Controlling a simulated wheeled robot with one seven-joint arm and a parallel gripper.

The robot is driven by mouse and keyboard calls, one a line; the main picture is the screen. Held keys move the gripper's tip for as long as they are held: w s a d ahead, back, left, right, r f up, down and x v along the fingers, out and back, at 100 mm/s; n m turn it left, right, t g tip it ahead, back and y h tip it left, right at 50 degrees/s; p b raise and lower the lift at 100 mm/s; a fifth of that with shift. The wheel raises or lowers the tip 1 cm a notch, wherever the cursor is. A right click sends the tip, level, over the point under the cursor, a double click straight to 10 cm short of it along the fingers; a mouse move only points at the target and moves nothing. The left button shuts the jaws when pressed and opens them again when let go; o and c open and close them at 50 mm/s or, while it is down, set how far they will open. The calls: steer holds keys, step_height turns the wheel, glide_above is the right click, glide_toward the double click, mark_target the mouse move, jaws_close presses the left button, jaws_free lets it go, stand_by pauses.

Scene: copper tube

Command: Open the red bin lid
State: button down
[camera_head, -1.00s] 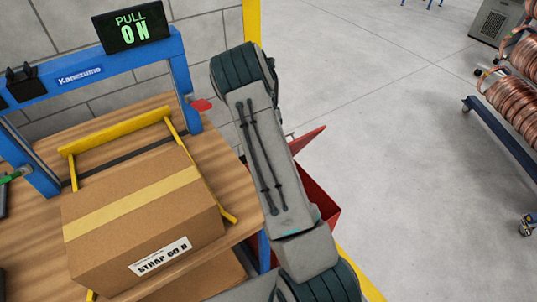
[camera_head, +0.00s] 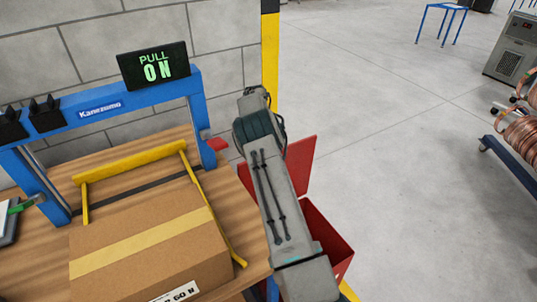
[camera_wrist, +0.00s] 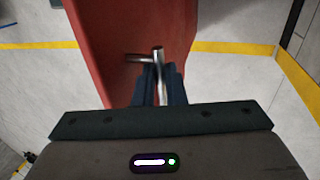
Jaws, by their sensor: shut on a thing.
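The red bin (camera_head: 338,245) stands on the floor right of the table, partly hidden behind my arm. Its red lid (camera_head: 301,162) is raised and tilted steeply up, with the bin's opening showing below it. In the wrist view the red lid (camera_wrist: 90,42) fills the upper middle. My gripper (camera_wrist: 160,75) is shut on the metal handle (camera_wrist: 135,57) on the lid. In the head view my arm hides the gripper and the handle.
A wooden table (camera_head: 48,245) with a cardboard box (camera_head: 150,240) and a blue strapping frame (camera_head: 110,106) is at left. A yellow post (camera_head: 270,60) stands behind my arm. Copper coils (camera_head: 522,130) are at far right. The floor between is clear.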

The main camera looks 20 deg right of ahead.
steer(key=shift+w+a+f, duration=0.15)
steer(key=shift+w+f, duration=0.2)
steer(key=shift+w, duration=0.25)
steer(key=shift+w+a+f, duration=0.1)
steer(key=shift+w+f, duration=0.25)
steer(key=shift+w, duration=0.2)
steer(key=c, duration=1.6)
jaws_free()
steer(key=shift+o, duration=0.6)
steer(key=shift+w, duration=0.2)
steer(key=s+d+r+b, duration=0.3)
steer(key=s+d+r, duration=0.5)
steer(key=r, duration=0.3)
steer(key=shift+s+d+r, duration=0.15)
steer(key=shift+d+r, duration=0.05)
steer(key=shift+d, duration=0.1)
